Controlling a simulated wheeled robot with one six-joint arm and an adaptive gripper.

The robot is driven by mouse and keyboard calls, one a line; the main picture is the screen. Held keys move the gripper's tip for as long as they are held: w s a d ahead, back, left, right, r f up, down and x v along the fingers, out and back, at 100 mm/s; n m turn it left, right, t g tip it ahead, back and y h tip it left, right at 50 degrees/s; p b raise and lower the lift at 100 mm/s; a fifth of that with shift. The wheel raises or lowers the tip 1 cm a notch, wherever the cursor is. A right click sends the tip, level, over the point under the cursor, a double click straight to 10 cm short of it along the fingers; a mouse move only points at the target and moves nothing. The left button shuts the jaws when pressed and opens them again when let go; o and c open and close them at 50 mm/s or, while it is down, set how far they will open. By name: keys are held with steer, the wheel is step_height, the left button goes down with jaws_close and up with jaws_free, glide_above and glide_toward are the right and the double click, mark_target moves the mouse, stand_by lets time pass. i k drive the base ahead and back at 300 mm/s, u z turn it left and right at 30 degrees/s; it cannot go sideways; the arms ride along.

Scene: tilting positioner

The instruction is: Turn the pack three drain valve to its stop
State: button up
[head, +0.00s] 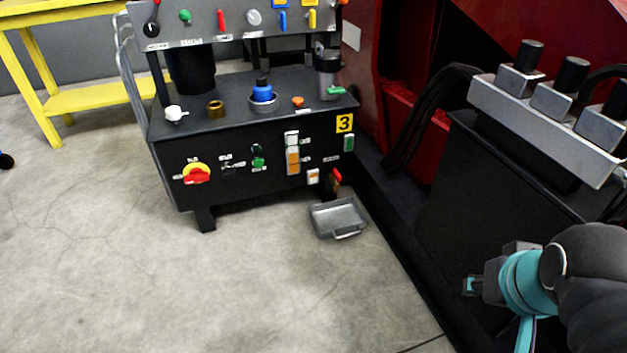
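The pack (240,185) marked 3 is a black cabinet standing on the floor in the middle of the head view. Low on its right front is a small valve with a red handle (337,175) and a brass-coloured body, above a grey drip tray (338,217). This looks like the drain valve; its label is too small to read. The handle looks tilted, but its exact angle is unclear. My gripper (470,286) is at the lower right, well apart from the valve and to its right. Its fingers are too small and edge-on to show whether they are open.
A red and yellow rotary switch (196,174) and other controls sit on the pack's front. A blue-capped fitting (262,93) stands on its top. A black block with a grey manifold (545,125) stands at right. A yellow table (95,98) is at upper left. Floor in front is clear.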

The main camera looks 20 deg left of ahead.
mark_target(338, 178)
steer(key=z, duration=0.05)
steer(key=k, duration=0.65)
steer(key=u, duration=0.65)
steer(key=i, duration=1.8)
steer(key=z, duration=0.6)
